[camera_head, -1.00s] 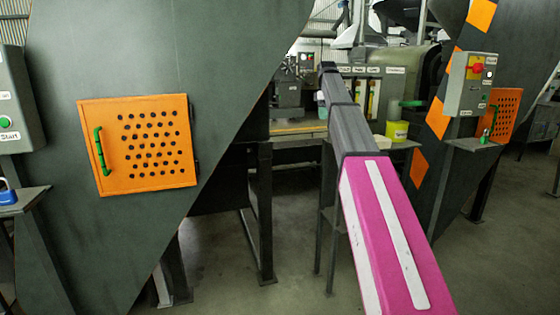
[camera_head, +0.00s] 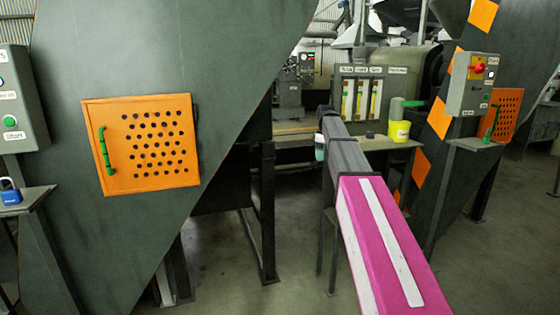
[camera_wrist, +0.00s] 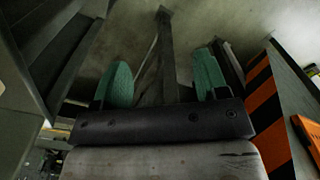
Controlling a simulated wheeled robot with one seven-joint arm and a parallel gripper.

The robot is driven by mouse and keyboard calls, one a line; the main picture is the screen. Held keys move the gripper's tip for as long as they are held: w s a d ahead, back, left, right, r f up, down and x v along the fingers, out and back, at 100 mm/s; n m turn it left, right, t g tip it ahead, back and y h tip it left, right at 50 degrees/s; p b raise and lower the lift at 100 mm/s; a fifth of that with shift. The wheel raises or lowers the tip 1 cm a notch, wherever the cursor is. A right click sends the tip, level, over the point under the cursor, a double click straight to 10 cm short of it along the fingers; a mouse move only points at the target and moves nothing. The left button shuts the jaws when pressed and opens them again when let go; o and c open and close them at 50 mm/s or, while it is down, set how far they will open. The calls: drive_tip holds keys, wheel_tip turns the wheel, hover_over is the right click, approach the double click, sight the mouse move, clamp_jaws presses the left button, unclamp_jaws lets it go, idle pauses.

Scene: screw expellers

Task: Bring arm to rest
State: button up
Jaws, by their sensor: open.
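My gripper (camera_wrist: 163,85) shows in the wrist view with two green fingers spread apart. Nothing is between the fingers; the concrete floor and a dark post show beyond them. In the head view my pink and grey arm reaches forward from the lower right to the middle. At its far end a small part of my gripper (camera_head: 320,147) shows pale green; the rest of it is hidden behind the arm.
An orange perforated door (camera_head: 142,143) with a green handle is on the large dark machine at left. A blue padlock (camera_head: 10,192) sits on a stand at far left. A grey control box (camera_head: 474,84) stands at right. A yellow container (camera_head: 398,130) is on the back table.

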drive_tip(key=s+f+m, duration=1.1)
drive_tip(key=s+f, duration=2.1)
drive_tip(key=f, duration=0.3)
drive_tip(key=shift+s+f, duration=0.2)
drive_tip(key=shift+f, duration=0.2)
